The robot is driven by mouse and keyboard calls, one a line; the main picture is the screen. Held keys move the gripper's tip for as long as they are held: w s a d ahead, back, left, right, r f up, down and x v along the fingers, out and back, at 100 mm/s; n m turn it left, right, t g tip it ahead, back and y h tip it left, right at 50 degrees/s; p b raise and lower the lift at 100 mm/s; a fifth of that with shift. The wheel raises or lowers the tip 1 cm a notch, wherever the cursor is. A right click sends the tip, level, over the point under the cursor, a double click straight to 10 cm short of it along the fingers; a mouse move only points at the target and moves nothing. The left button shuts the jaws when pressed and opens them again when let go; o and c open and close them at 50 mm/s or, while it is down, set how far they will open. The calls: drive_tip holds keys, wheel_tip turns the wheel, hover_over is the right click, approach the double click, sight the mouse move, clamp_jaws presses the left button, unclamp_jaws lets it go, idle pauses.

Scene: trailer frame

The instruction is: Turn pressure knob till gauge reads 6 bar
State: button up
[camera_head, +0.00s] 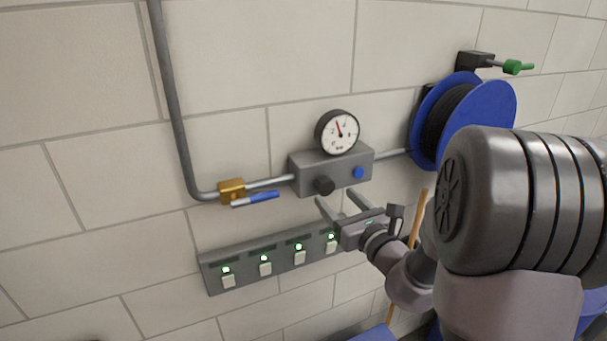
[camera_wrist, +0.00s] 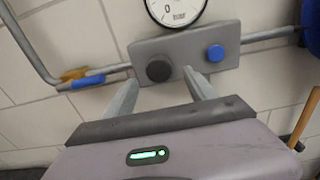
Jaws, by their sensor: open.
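The black pressure knob (camera_head: 324,185) sits on the front of a grey regulator box (camera_head: 300,170) on the wall. It also shows in the wrist view (camera_wrist: 159,71). The round white gauge (camera_head: 343,140) with a black rim stands on top of the box. Its red needle points up and slightly left; the numbers are too small to read. The gauge is cut off at the top of the wrist view (camera_wrist: 180,8). My gripper (camera_head: 338,202) is open and empty below the box. Its fingers point at the box, apart from the knob.
A blue button (camera_head: 358,173) sits right of the knob. A brass valve (camera_head: 232,190) with a blue lever (camera_head: 264,196) is on the pipe at left. A switch strip (camera_head: 240,262) with green lights runs below. A blue hose reel (camera_head: 483,108) hangs at right.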

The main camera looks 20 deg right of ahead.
sight(327, 190)
drive_tip(key=w, duration=0.4)
drive_tip(key=shift+w+a, duration=0.1)
drive_tip(key=shift+w, duration=0.3)
drive_tip(key=c, duration=1.4)
drive_tip(key=shift+p, duration=0.3)
